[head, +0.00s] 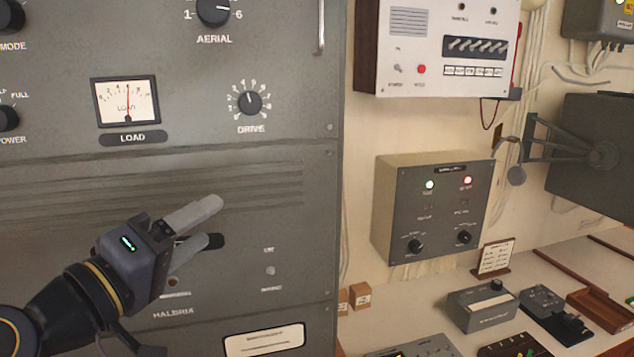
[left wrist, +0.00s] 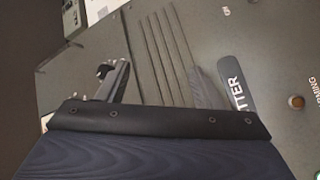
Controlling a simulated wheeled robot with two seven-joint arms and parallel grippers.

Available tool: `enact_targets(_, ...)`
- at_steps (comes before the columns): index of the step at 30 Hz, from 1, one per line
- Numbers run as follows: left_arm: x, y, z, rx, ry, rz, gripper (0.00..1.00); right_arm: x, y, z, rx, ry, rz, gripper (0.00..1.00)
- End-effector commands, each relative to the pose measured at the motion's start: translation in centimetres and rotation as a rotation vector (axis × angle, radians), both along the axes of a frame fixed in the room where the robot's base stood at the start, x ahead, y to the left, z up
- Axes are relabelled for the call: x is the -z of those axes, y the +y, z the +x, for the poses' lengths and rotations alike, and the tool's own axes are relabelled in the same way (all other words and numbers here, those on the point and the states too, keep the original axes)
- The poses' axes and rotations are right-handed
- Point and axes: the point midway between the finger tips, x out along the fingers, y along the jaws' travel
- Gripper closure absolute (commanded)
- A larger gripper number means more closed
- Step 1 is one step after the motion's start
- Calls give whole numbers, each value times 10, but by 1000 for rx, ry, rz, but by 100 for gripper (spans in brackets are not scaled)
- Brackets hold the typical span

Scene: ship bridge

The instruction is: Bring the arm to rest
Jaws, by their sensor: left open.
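My left gripper (head: 214,226) is in front of the lower part of a grey radio cabinet (head: 270,190) in the head view. Its arm comes in from the lower left. The two fingers are spread apart and nothing shows between them. In the left wrist view the fingers show beyond the dark wrist housing, against the grey cabinet face (left wrist: 215,45) with its slotted vents. I cannot tell whether the gripper touches the panel. My right gripper is not in view.
The cabinet carries an aerial knob (head: 213,10), a load meter (head: 127,102) and a drive knob (head: 250,102). To the right, a grey box (head: 435,210) with green and red lights hangs on the wall. Below it, a desk (head: 420,300) holds several small devices.

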Motion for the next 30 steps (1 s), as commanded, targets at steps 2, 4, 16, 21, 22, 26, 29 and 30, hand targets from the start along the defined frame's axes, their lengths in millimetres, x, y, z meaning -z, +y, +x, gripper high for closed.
enact_targets(2,63,8,-13,17,101,171,40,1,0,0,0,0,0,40)
enact_targets(4,114,14,-28,42,198,305,40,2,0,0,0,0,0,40)
enact_targets(16,306,54,-138,169,720,742,40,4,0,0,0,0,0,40)
enact_targets(21,319,58,-151,185,771,770,40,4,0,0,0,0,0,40)
enact_targets(22,319,58,-151,185,773,771,40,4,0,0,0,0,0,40)
enact_targets(26,318,58,-151,185,771,770,40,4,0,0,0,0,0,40)
enact_targets(29,318,58,-150,185,769,769,40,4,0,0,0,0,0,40)
enact_targets(30,318,57,-150,185,769,769,40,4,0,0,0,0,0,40)
